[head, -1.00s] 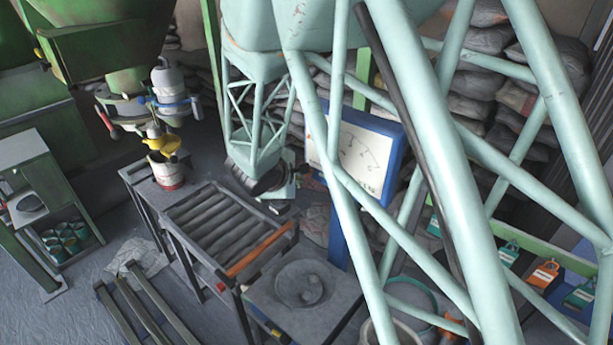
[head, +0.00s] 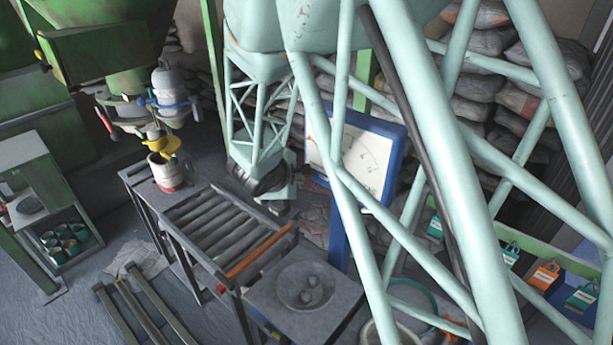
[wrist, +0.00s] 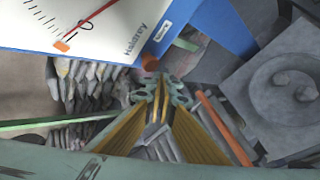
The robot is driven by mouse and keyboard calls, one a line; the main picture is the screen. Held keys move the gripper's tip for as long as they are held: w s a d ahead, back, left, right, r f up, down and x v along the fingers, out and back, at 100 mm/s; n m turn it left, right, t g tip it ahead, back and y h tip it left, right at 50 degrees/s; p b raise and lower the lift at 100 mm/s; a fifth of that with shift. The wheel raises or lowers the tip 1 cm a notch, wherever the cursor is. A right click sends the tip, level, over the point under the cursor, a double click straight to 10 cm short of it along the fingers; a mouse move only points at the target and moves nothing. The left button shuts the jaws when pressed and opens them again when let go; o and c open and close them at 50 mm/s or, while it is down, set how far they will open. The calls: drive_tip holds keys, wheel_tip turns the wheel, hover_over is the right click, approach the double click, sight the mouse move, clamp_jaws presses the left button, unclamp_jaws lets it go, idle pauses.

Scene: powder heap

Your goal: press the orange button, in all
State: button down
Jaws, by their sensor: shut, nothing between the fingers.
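A small round orange-red part (wrist: 150,63), which looks like the orange button, shows in the wrist view at the lower edge of the blue-framed dial. My gripper (wrist: 163,92) is shut and empty, its tips just below this part in the picture. I cannot tell whether they touch it. The white dial face (wrist: 95,30) has a red needle and an orange mark. The dial (head: 355,160) also shows in the head view, partly behind pale teal bars. I cannot make out the button or my gripper in the head view.
A grey scale plate with a round dish (head: 305,290) stands near the dial; it shows at the right in the wrist view (wrist: 250,105). A roller conveyor (head: 215,230) with an orange bar and a pail (head: 168,175) are to the left. Sacks (head: 480,70) are stacked behind.

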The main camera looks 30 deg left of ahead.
drive_tip(key=shift+w+b, duration=0.4)
drive_tip(key=shift+b, duration=0.25)
idle(0.4)
drive_tip(key=shift+w+d+b, duration=0.15)
drive_tip(key=shift+w+b, duration=0.4)
drive_tip(key=shift+w, duration=0.4)
idle(2.2)
drive_tip(key=shift+s, duration=0.1)
idle(0.4)
drive_tip(key=shift+s+b, duration=0.75)
drive_tip(key=shift+s, duration=0.5)
drive_tip(key=shift+s, duration=0.1)
drive_tip(key=shift+s+a+b, duration=0.2)
drive_tip(key=shift+s+b, duration=0.5)
drive_tip(key=shift+s, duration=0.5)
drive_tip(key=shift+s+a+b, duration=0.2)
drive_tip(key=shift+s+b, duration=0.45)
drive_tip(key=shift+s, duration=0.55)
